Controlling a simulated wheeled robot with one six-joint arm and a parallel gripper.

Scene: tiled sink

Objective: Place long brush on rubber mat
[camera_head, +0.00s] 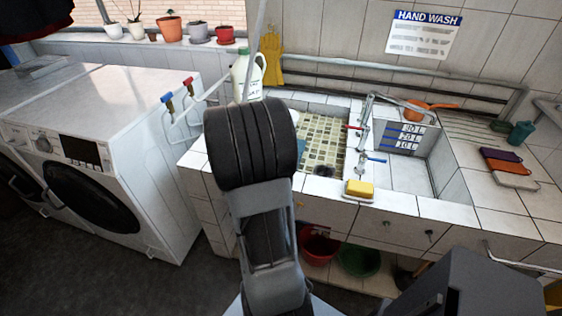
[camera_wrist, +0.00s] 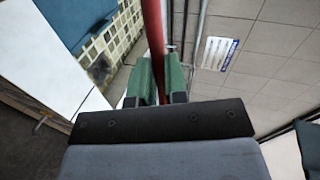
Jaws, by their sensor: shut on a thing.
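In the wrist view, my gripper (camera_wrist: 160,82) has its two green fingers closed around a long red shaft (camera_wrist: 153,28), which runs up out of the frame. I take this shaft to be the long brush's handle; no bristles show. In the head view my dark arm hides the fingers in front of the sink. A thin pale rod (camera_head: 257,45) rises behind the arm there; I cannot tell if it is the same thing. I cannot make out a rubber mat for certain in either view.
A mosaic-floored basin (camera_head: 323,140) lies right of my arm, with taps (camera_head: 365,130) and a yellow sponge (camera_head: 359,190) on its edge. A white jug (camera_head: 247,75) stands behind. White washing machines (camera_head: 120,115) are left. Red and green basins (camera_head: 360,260) sit below.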

